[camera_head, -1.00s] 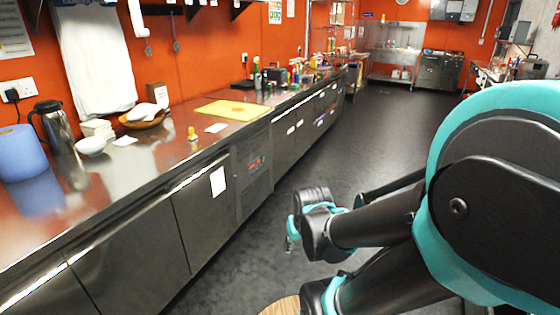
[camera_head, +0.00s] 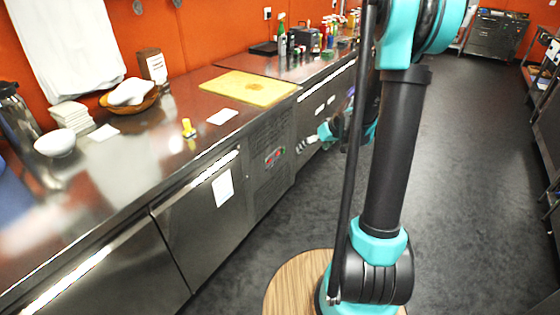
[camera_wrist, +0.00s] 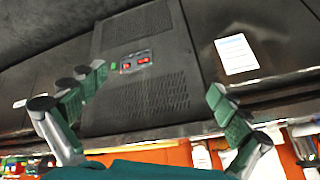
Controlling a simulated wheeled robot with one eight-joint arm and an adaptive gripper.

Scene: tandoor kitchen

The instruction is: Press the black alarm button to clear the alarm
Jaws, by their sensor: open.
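A small control panel (camera_head: 274,157) with red displays sits on a grey vented section of the counter front. In the wrist view the panel (camera_wrist: 136,62) shows red displays and a small green patch at its left end. I cannot make out the black alarm button on it. My gripper (camera_head: 305,144) is at the counter front, right of the panel, partly behind my arm. In the wrist view my gripper (camera_wrist: 158,84) is open and empty, its fingers spread either side of the vented section and apart from the panel.
The steel counter holds a yellow board (camera_head: 250,87), a small yellow object (camera_head: 188,128), a basket (camera_head: 130,100) and a white bowl (camera_head: 54,143). A white paper (camera_head: 223,187) is on a cabinet door, also in the wrist view (camera_wrist: 237,54). The dark floor (camera_head: 455,200) at right is clear.

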